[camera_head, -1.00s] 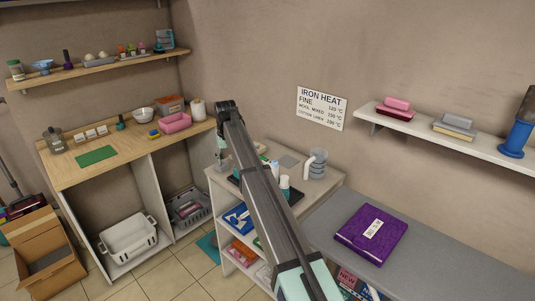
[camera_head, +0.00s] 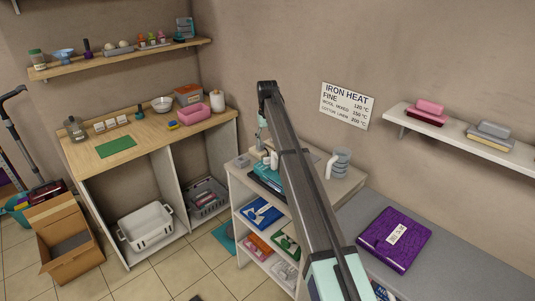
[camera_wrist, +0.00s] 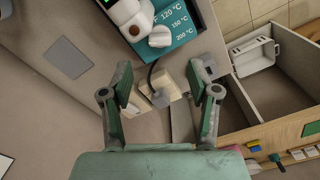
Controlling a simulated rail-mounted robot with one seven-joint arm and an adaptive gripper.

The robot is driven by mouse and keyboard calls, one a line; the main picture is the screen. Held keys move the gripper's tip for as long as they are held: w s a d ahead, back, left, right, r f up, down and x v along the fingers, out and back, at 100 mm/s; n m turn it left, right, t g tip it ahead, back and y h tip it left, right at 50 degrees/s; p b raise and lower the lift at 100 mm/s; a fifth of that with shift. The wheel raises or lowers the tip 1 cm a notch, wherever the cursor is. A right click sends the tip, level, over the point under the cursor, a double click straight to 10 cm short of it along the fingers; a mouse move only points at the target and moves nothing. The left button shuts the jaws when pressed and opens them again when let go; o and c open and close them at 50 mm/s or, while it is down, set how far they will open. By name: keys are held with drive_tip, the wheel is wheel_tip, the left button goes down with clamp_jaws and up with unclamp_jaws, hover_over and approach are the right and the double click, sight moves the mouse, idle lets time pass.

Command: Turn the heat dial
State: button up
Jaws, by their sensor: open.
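A teal panel (camera_wrist: 185,22) with white marks for 120, 150 and 200 °C shows at the top of the wrist view. White rounded parts sit on its left side; a white knob-like part (camera_wrist: 160,37) is beside the marks, but I cannot tell surely that it is the heat dial. My gripper (camera_wrist: 160,82) is open and empty, its two fingers spread below the panel in the picture and apart from it. In the head view a teal device (camera_head: 266,180) stands on the white cabinet, partly hidden by my arm.
A beige block with a dark cord (camera_wrist: 158,88) lies between my fingers in the wrist view. A grey ribbed cup (camera_head: 340,163) stands right of my arm. An iron heat sign (camera_head: 346,105) hangs on the wall.

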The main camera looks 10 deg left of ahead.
sight(267, 158)
wheel_tip(267, 158, down, 8)
drive_tip(key=shift+f+p, duration=0.15)
drive_tip(key=shift+p, duration=1.05)
clamp_jaws()
